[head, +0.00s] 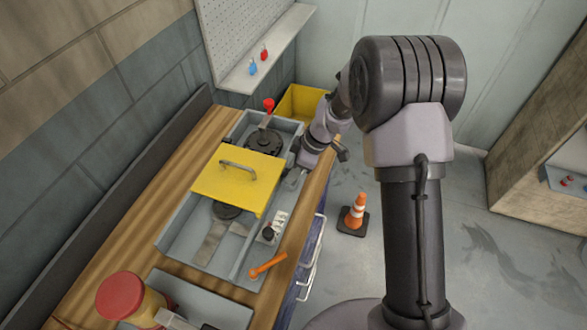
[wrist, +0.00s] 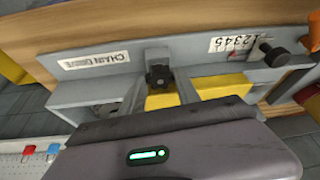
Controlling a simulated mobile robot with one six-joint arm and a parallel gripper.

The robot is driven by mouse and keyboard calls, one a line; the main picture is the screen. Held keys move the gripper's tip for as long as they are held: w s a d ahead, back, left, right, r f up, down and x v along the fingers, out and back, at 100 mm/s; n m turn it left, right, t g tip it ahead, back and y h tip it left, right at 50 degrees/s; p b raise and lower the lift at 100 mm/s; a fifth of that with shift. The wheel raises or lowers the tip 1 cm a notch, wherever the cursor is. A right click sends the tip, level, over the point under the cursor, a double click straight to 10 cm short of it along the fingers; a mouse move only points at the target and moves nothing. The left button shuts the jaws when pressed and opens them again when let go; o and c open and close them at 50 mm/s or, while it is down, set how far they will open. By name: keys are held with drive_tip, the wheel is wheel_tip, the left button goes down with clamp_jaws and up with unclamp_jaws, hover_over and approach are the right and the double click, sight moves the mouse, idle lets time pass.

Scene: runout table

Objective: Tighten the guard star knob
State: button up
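The black star knob (wrist: 160,76) sits on a small grey bracket on the side of the grey machine frame, right of the "CHAIN DRIVE" label (wrist: 94,61) in the wrist view. The yellow guard (head: 230,185) with its bar handle (head: 238,169) covers the middle of the frame (head: 178,236). In the head view my gripper (head: 293,178) is at the frame's right side, beside the guard.
A second black knob (wrist: 270,50) stands by a number scale (wrist: 234,40), with an orange lever (head: 267,265) near it. A red-knobbed lever (head: 268,105) rises at the frame's far end. A yellow bin (head: 300,102) is beyond the table; a cone (head: 356,213) stands on the floor.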

clamp_jaws()
drive_tip(key=m+b, duration=0.1)
drive_tip(key=b, duration=0.2)
drive_tip(key=shift+f, duration=0.4)
drive_tip(key=shift+a+m+t+b, duration=0.1)
drive_tip(key=shift+m+t+b, duration=0.3)
drive_tip(key=shift+m+b, duration=0.4)
drive_tip(key=shift+s+r+m+t+h+b, duration=0.15)
drive_tip(key=shift+m+t+h+b, duration=0.2)
drive_tip(key=shift+b, duration=0.25)
drive_tip(key=shift+r+m, duration=0.3)
drive_tip(key=shift+m, duration=0.45)
drive_tip(key=o, duration=1.1)
unclamp_jaws()
